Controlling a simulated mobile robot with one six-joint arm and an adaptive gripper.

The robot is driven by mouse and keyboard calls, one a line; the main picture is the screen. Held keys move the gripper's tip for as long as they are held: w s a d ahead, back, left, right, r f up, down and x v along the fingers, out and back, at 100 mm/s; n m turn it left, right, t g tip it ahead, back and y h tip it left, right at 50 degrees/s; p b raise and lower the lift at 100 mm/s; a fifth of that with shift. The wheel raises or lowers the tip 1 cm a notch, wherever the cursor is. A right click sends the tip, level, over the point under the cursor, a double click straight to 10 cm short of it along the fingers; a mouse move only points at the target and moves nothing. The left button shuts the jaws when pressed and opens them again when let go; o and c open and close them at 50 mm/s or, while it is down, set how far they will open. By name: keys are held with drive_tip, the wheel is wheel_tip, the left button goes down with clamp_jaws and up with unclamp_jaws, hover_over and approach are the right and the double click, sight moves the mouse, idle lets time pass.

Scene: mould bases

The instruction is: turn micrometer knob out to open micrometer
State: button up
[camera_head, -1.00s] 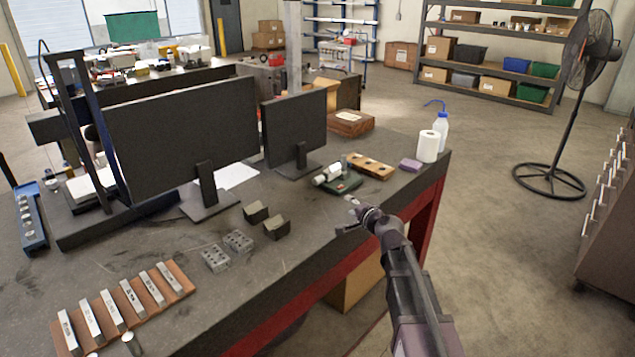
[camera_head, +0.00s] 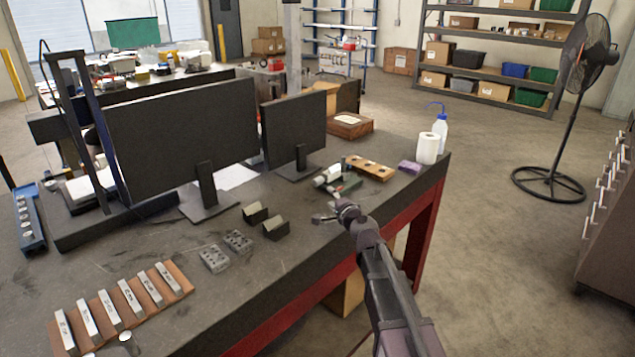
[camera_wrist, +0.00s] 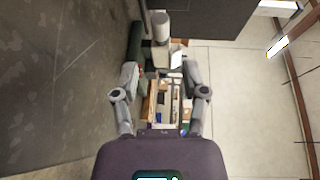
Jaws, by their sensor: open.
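The micrometer (camera_head: 328,176) shows a pale cylinder on a dark green stand (camera_head: 346,187) on the workbench, behind the gripper in the head view. Its fine detail is too small to read. In the wrist view, a pale cylinder (camera_wrist: 160,26) and a dark green part (camera_wrist: 136,42) appear beyond the fingers near the top centre; they look like the same micrometer and stand.
A wooden block with holes (camera_head: 369,168) lies just behind the stand. A purple block (camera_head: 409,167), a paper roll (camera_head: 428,149) and a bottle (camera_head: 440,133) stand to the right. Monitors (camera_head: 295,130) are behind left. Dark V-shaped blocks (camera_head: 276,228) lie left of the gripper.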

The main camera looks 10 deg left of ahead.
sight(318, 184)
drive_tip(key=b+x, duration=0.1)
drive_tip(key=x, duration=1.2)
drive_tip(key=shift+w+a, duration=0.15)
drive_tip(key=shift+w, duration=0.15)
clamp_jaws()
drive_tip(key=shift+d, duration=0.25)
drive_tip(key=shift+a, duration=0.2)
